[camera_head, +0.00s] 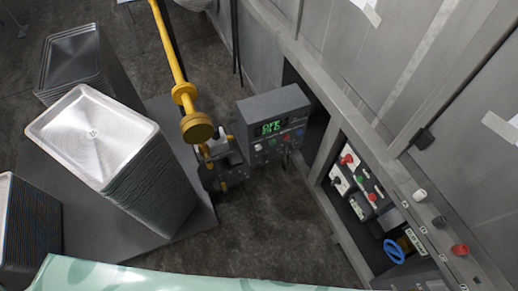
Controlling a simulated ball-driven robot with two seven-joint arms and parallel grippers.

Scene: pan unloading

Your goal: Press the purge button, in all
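No label that I can read marks the purge button, so I cannot tell which one it is. A grey control box (275,105) with a lit green display stands in the middle, with a row of small coloured buttons (272,144) below the display. A recessed panel (358,182) on the right carries red, green, white and black buttons. A ledge at the lower right has a white knob (420,195), a black knob (439,221) and a red button (460,250). Neither of my grippers is in view.
Tall stacks of metal trays stand on the left, the nearest one (93,135) on a grey base plate (145,240). A yellow pipe (170,50) ends in a round cap by the control box. A blue handwheel (394,251) sits in the right recess. Dark floor (275,215) is open at lower middle.

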